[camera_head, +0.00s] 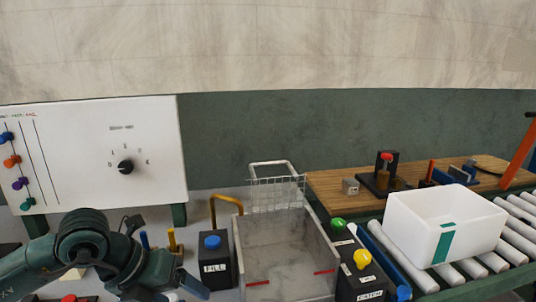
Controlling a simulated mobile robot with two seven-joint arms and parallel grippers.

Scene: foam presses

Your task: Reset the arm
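My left arm comes in at the lower left, dark green and bent. I see nothing clearly held. My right arm and gripper are not in view.
A grey open bin (285,256) stands in the middle, with a wire basket (277,192) behind it. A white crate (415,218) sits on the roller conveyor (519,207). A white dial panel (90,150) stands left.

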